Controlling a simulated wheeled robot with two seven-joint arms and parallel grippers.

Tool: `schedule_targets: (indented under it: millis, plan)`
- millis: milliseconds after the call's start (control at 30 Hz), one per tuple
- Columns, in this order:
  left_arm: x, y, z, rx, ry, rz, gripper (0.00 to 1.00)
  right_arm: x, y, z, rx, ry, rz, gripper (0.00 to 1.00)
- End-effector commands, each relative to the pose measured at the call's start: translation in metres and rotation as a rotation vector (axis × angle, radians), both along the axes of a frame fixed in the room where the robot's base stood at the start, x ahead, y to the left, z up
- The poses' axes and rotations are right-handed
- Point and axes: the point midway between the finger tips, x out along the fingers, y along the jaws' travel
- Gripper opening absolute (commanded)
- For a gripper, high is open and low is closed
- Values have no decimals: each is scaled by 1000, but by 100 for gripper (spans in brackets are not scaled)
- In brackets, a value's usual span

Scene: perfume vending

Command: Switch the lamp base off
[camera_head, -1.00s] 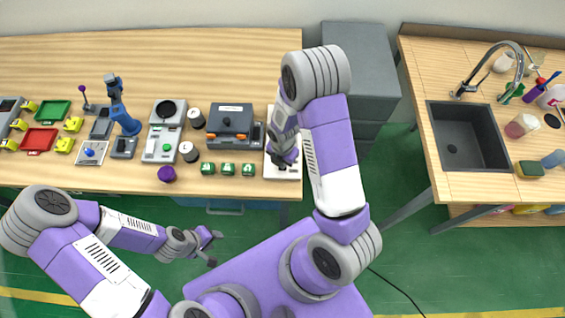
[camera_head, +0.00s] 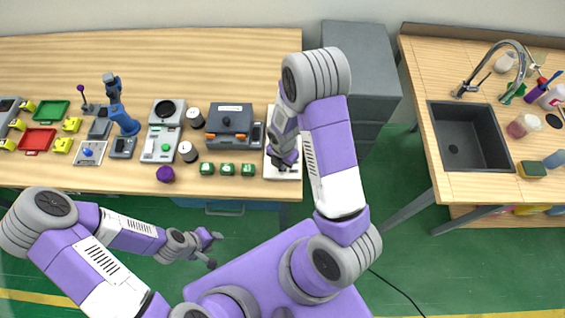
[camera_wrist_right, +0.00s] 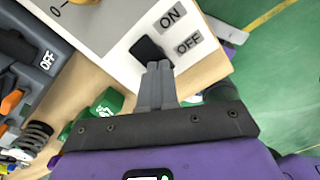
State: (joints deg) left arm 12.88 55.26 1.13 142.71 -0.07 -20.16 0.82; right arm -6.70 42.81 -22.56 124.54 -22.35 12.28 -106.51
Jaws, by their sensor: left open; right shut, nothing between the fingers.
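The white lamp base (camera_head: 285,174) stands at the right end of the long table, largely covered by my right arm in the head view. My left gripper (camera_head: 214,250) is open and empty, in front of the table over the floor.
Green blocks (camera_head: 227,169) and a grey device with an orange latch (camera_head: 229,124) stand left of the lamp base. A sink (camera_head: 468,137) is on the right counter. Green floor lies between.

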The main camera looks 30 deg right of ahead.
Motion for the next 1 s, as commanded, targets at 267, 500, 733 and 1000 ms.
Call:
schedule_targets:
  millis: [267, 500, 733, 1000]
  plan:
    - [0, 0, 16, 0, 0, 0, 43, 0, 0, 21, 0, 0, 1, 0]
    - [0, 0, 30, 0, 0, 0, 43, 0, 0, 40, 0, -1, 0, 0]
    - [0, 0, 44, 0, 0, 0, 43, 0, 0, 58, 1, 0, 0, 0]
    - [0, 0, 52, 0, 0, 0, 43, 0, 0, 71, 0, 0, 0, 0]
